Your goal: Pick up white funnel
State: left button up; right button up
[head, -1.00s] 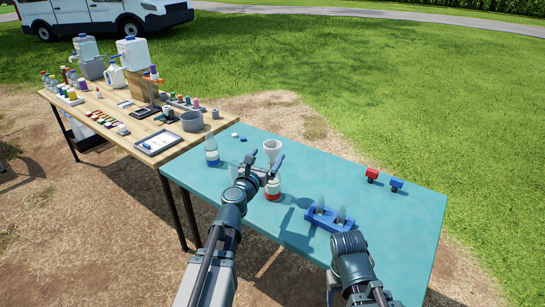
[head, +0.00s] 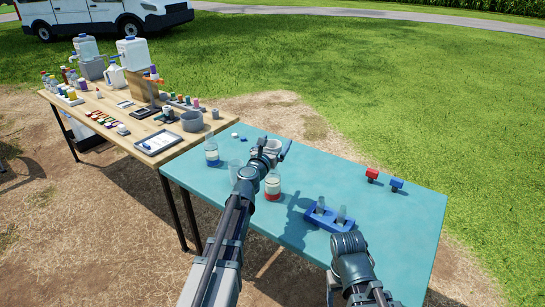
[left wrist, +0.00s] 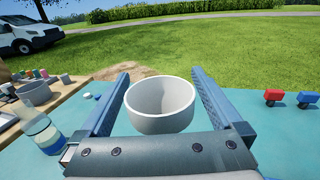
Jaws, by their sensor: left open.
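The white funnel (left wrist: 160,105) shows in the left wrist view as a wide white cup between the two fingers of my left gripper (left wrist: 163,98). There is a gap on both sides, so the fingers look apart from it. In the head view the funnel (head: 272,146) is partly hidden behind my left gripper (head: 270,150), at the far side of the teal table (head: 400,225). Its lower part is hidden. My right arm is at the lower right of the head view, and its fingertips are out of the frame.
A blue-labelled bottle (head: 212,155) and a clear beaker (head: 236,170) stand left of my left arm. A red-labelled bottle (head: 272,186) stands just right of it. A blue rack (head: 328,216) and red and blue pieces (head: 372,175) are further right.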

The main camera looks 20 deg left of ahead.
pick_arm(q)
jog(key=c, duration=1.3)
jog(key=shift+o, duration=0.2)
jog(key=shift+r, duration=0.15)
pick_arm(e)
jog(key=shift+r, duration=0.1)
